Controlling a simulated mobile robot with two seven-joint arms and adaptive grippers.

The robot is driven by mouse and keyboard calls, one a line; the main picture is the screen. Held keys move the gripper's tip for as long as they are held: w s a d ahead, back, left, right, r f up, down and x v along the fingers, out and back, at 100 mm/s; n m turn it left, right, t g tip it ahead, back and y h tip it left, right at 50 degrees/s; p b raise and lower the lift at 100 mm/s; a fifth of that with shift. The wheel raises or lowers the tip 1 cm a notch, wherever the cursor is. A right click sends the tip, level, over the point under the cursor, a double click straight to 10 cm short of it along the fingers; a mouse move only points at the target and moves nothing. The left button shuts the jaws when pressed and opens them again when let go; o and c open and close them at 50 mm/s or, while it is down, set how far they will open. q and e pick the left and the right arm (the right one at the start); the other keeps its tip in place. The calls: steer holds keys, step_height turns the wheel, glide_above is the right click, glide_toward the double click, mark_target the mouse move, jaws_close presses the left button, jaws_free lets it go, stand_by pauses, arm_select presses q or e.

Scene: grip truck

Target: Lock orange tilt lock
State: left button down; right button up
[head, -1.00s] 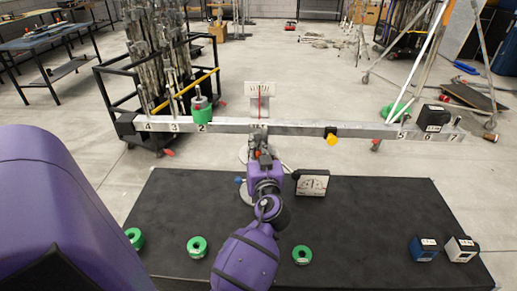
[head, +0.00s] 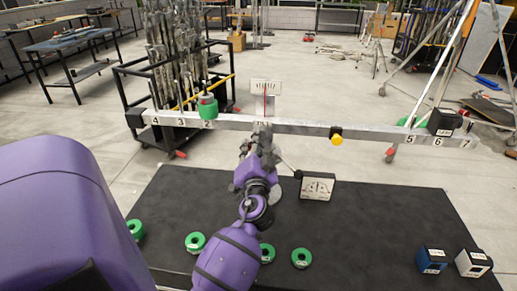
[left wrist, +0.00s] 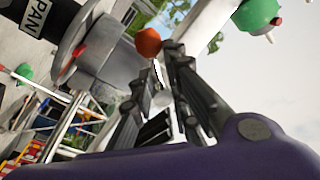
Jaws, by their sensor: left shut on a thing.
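The orange tilt lock shows as a round orange knob (left wrist: 148,42) in the left wrist view, at the far end of my fingers. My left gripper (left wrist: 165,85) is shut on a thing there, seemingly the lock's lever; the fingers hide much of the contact. In the head view my left gripper (head: 262,148) is at the middle of the long metal beam (head: 300,128), just below it, and hides the lock. My right gripper is not in view.
A yellow knob (head: 336,134) hangs on the beam. A green weight (head: 208,108) and a black block (head: 445,122) sit on it. A gauge box (head: 316,186), green rings (head: 301,258), a blue block (head: 431,260) and a white block (head: 473,263) stand on the black mat (head: 370,225).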

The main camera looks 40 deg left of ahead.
arm_select(q)
steer(key=m, duration=0.3)
steer(key=m+t+h, duration=0.1)
steer(key=m, duration=0.3)
steer(key=m+t+p, duration=0.1)
steer(key=m, duration=0.3)
steer(key=shift+s+a+r+h, duration=0.3)
steer(key=shift+s+a+r, duration=0.05)
steer(key=shift+s, duration=0.05)
steer(key=shift+m+t, duration=0.3)
steer(key=shift+m, duration=0.2)
steer(key=c, duration=1.8)
jaws_free()
steer(key=shift+o, duration=0.4)
steer(key=shift+r, duration=0.2)
steer(key=shift+a+r, duration=0.15)
steer(key=shift+r, duration=0.05)
